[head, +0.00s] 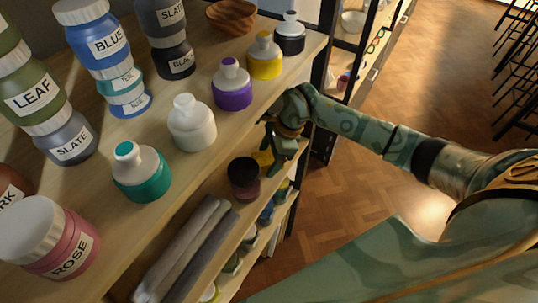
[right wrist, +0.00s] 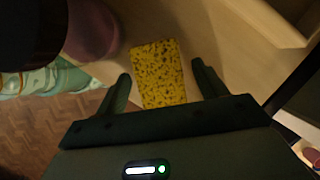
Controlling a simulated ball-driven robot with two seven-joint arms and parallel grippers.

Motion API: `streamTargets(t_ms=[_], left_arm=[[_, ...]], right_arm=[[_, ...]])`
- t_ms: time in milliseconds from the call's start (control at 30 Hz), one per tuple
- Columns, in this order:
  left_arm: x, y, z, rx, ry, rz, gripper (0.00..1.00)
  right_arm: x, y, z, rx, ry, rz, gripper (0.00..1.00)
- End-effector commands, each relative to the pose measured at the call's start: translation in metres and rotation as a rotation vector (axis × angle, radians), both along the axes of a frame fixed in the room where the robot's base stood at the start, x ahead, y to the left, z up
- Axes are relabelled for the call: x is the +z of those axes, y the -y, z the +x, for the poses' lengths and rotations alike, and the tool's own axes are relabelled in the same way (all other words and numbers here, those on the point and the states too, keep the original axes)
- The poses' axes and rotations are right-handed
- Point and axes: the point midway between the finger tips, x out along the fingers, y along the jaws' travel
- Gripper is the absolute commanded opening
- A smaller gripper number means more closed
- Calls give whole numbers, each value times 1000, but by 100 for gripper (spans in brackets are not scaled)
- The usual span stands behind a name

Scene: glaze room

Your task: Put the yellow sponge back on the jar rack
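The yellow sponge (right wrist: 159,76) lies flat on a wooden shelf, seen in the right wrist view. My right gripper (right wrist: 162,88) is open, with one finger on either side of the sponge's near part and gaps between. In the head view my right gripper (head: 278,158) reaches in at the rack's lower shelf, and a bit of the sponge (head: 263,158) shows beside it. The jar rack (head: 219,146) holds jars and bottles on its top board. My left gripper is not in view.
A dark-lidded jar (head: 244,178) stands on the lower shelf left of the gripper; its reddish body (right wrist: 92,30) is close in the right wrist view. Grey rolled cloths (head: 187,252) lie nearer. Squeeze bottles, such as the purple one (head: 232,90), line the top edge. Open floor lies right.

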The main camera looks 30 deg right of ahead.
Motion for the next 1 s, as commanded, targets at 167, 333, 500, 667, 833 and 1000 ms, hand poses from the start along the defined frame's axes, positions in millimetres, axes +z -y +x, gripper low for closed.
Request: streamTargets(t_ms=[167, 333, 500, 667, 833, 1000], left_arm=[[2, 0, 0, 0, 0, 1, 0], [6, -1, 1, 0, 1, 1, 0], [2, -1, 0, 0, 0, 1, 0], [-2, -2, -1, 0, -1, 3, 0], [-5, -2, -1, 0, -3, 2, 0], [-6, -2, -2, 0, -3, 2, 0]], right_arm=[[6, 2, 0, 0, 1, -1, 71], [35, 14, -2, 0, 4, -4, 71], [47, 51, -13, -6, -4, -6, 71], [47, 92, -24, -4, -4, -5, 71], [47, 122, -32, -3, -3, -2, 71], [48, 134, -35, -1, -2, -1, 71]])
